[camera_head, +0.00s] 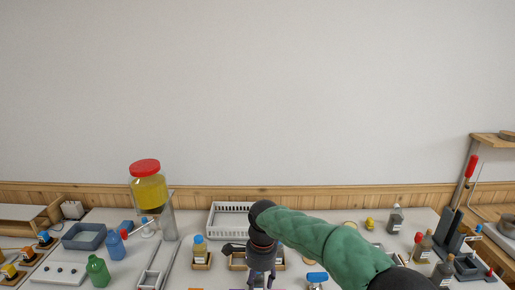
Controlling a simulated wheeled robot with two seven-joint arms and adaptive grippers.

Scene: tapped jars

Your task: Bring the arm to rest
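My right arm, in a green padded sleeve (325,245), comes in from the lower right and bends down at a black wrist joint near the middle. My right gripper (262,281) hangs down at the bottom centre of the view, in front of small wooden trays. Its two dark fingers look spread apart, and I see nothing held between them. The fingertips are close to the lower edge of the picture. My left gripper and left arm are not in view.
A jar with a red lid and yellow contents (149,192) stands raised at left. A white basket (227,207) is behind my wrist. Blue (115,245) and green (97,270) bottles stand at left; brown bottles (423,247) at right. A red-handled lever device (470,167) rises far right.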

